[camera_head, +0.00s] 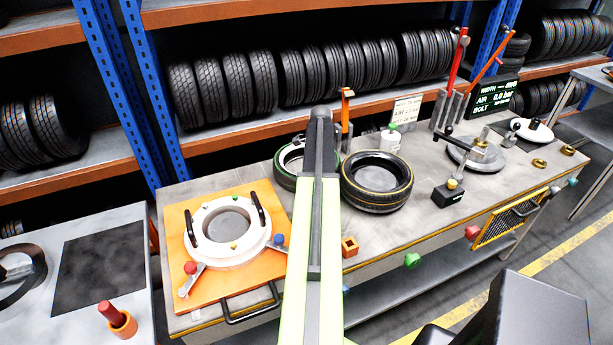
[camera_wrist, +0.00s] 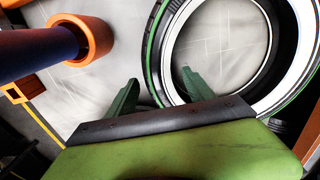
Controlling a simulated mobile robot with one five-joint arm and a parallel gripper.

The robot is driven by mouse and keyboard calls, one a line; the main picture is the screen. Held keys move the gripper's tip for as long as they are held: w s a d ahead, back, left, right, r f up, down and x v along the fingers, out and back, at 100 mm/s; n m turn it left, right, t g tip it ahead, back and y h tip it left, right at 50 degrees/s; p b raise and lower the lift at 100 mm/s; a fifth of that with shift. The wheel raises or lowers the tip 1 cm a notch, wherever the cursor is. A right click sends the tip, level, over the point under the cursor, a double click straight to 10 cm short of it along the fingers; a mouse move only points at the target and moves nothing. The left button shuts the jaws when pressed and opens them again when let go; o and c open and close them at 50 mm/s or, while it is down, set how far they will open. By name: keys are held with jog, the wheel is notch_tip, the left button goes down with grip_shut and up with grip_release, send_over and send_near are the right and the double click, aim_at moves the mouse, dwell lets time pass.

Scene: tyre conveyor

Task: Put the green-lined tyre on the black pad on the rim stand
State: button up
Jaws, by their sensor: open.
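The green-lined tyre (camera_head: 284,179) lies flat on the workbench, partly hidden behind my arm in the head view. In the wrist view it fills the upper right, with a green line on its black wall (camera_wrist: 153,45) and a white inner ring. My gripper (camera_wrist: 160,76) is open and empty. Its right finger shows over the tyre's opening and its left finger is outside, with the tyre wall between them. Whether they touch it I cannot tell. A black pad (camera_head: 100,267) lies flat on the left table, bare. Another dark pad (camera_head: 566,131) is at the bench's far right.
A yellow-lined tyre (camera_head: 377,180) lies right of my arm. A white ring fixture (camera_head: 226,250) sits on an orange board at left. An orange-based post (camera_wrist: 95,40) stands close to my gripper. A red-topped peg (camera_head: 120,318) stands before the left pad.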

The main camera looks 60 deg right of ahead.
notch_tip(320, 180, down, 5)
jog(key=b, duration=0.5)
jog(key=shift+s+a+f, duration=0.1)
jog(key=shift+f, duration=0.1)
jog(key=shift+r, duration=0.15)
jog(key=shift+c, duration=0.2)
grip_shut()
dwell(0.7)
